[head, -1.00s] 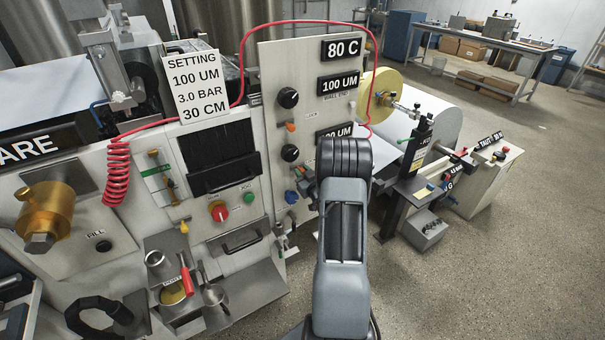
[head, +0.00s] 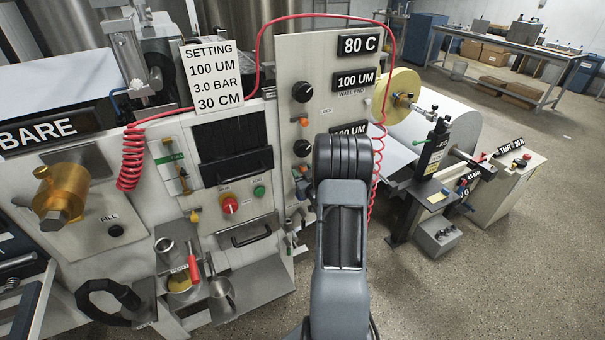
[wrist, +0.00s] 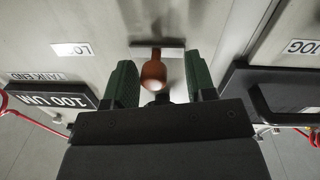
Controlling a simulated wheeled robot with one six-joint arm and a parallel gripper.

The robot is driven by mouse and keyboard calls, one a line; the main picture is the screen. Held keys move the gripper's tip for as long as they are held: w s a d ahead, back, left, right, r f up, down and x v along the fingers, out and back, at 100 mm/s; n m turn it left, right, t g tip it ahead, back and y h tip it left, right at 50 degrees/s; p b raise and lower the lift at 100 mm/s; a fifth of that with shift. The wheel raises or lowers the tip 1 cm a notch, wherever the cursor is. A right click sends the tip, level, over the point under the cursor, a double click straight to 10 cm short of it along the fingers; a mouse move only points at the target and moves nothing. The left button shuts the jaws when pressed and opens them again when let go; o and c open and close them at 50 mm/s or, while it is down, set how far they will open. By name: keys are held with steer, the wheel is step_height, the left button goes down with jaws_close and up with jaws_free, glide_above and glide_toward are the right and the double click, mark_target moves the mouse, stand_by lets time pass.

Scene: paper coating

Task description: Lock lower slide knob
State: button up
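The lower slide knob is orange (wrist: 153,74) and sits on a short dark slot plate on the pale panel. It also shows in the head view (head: 302,169), below the lower black dial (head: 302,148) and just left of my arm. My gripper (wrist: 160,82) is open, with one green finger on each side of the knob. The knob lies nearer the left finger in the wrist view, with a clear gap to the right finger. Contact cannot be told. In the head view my arm hides the gripper.
The upper orange knob (head: 303,122) is under the upper dial (head: 303,92). A display (wrist: 60,98) marked TANK END is left in the wrist view. A dark handle (wrist: 285,95) projects at right. A red hose (head: 378,160) hangs beside the panel.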

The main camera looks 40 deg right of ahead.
steer(key=b+v, duration=0.3)
steer(key=v, duration=1)
steer(key=shift+s, duration=0.4)
steer(key=shift+a, duration=0.1)
steer(key=s+f+m+g, duration=0.3)
steer(key=s+f+g, duration=0.4)
steer(key=g, duration=0.5)
steer(key=a+r+n+y, duration=0.1)
steer(key=a+r, duration=0.4)
steer(key=a, duration=0.4)
steer(key=s+a+r+n+g+y, duration=0.1)
steer(key=a+r, duration=0.3)
steer(key=a, duration=0.5)
steer(key=a+r+n+y, duration=0.2)
steer(key=a+r, duration=0.3)
steer(key=a, duration=0.4)
steer(key=shift+s+r+g+y, duration=0.3)
steer(key=shift+s+r+y, duration=0.05)
steer(key=shift+y, duration=0.15)
steer(key=shift+a, duration=0.1)
